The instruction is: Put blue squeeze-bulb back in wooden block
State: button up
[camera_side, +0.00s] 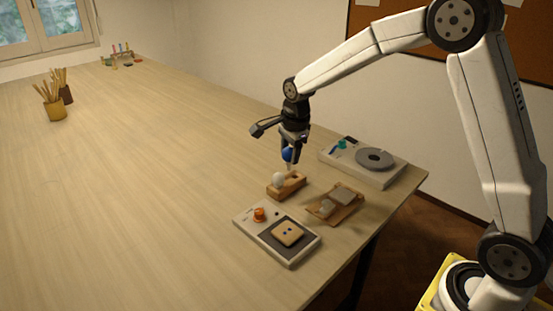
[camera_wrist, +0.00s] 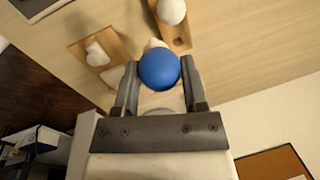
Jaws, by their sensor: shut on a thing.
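The blue squeeze-bulb (camera_side: 287,155) is held between the fingers of my gripper (camera_side: 291,148), with its pale nozzle pointing down. In the wrist view the blue squeeze-bulb (camera_wrist: 159,69) sits between both fingertips of my gripper (camera_wrist: 159,75). The wooden block (camera_side: 291,187) lies on the table just below the bulb. A white bulb (camera_side: 278,180) stands in its left end. I cannot tell whether the nozzle touches the block.
A wooden tray (camera_side: 349,210) with pale pieces lies right of the block. A grey device with an orange knob (camera_side: 259,214) lies in front. A device with a grey disc (camera_side: 375,158) stands behind right. Pots of brushes (camera_side: 55,110) stand far left. The table's left side is clear.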

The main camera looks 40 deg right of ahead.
jog(key=w+d, duration=0.3)
jog(key=d, duration=0.3)
jog(key=shift+w+d+f, duration=0.2)
jog(key=shift+d+f, duration=0.2)
jog(key=shift+f, duration=0.05)
jog(key=shift+f, duration=0.25)
jog(key=shift+f, duration=0.75)
jog(key=shift+f, duration=0.45)
jog(key=shift+f, duration=1.3)
jog(key=shift+f, duration=0.25)
jog(key=shift+f, duration=0.95)
jog(key=shift+f, duration=0.15)
